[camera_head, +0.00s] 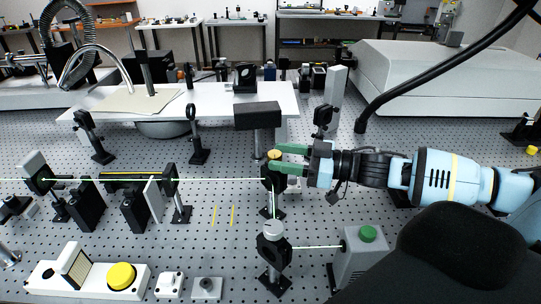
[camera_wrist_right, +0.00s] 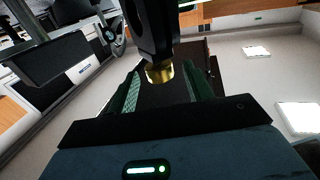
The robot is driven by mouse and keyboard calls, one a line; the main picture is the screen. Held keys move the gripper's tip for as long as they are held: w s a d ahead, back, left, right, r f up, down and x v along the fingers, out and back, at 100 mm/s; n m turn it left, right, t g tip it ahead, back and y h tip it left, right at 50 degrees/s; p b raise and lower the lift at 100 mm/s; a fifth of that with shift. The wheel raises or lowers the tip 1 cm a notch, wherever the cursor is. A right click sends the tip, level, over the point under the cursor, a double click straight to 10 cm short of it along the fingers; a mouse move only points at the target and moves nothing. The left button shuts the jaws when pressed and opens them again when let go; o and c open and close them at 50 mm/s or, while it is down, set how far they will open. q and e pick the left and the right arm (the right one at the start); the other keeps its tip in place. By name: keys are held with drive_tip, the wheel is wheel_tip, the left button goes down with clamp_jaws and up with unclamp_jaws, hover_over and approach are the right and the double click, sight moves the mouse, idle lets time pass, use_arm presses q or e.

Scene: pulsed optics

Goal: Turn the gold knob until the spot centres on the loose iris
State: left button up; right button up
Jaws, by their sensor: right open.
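The gold knob (camera_head: 274,155) tops a black mirror mount (camera_head: 272,178) on a post right of centre. My right gripper (camera_head: 279,158) comes in from the right, its green fingers open on either side of the knob. In the right wrist view the gold knob (camera_wrist_right: 159,73) shows between the spread fingers; whether they touch it I cannot tell. A green beam runs from the left to this mount, then down to a lower black mount (camera_head: 273,250). I cannot tell which ring is the loose iris, nor make out the spot on it. My left gripper is out of view.
A black box on a post (camera_head: 257,116) stands just behind the knob mount. A grey box with a green button (camera_head: 368,234) is at front right. A white panel with a yellow button (camera_head: 121,275) is at front left. Bare breadboard lies left of the mount.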

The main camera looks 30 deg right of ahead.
drive_tip(key=shift+w+a, duration=0.4)
drive_tip(key=shift+w, duration=0.05)
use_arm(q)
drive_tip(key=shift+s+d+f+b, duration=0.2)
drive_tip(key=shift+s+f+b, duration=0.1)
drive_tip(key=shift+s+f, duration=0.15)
use_arm(e)
drive_tip(key=shift+w+a, duration=0.4)
drive_tip(key=shift+c, duration=0.3)
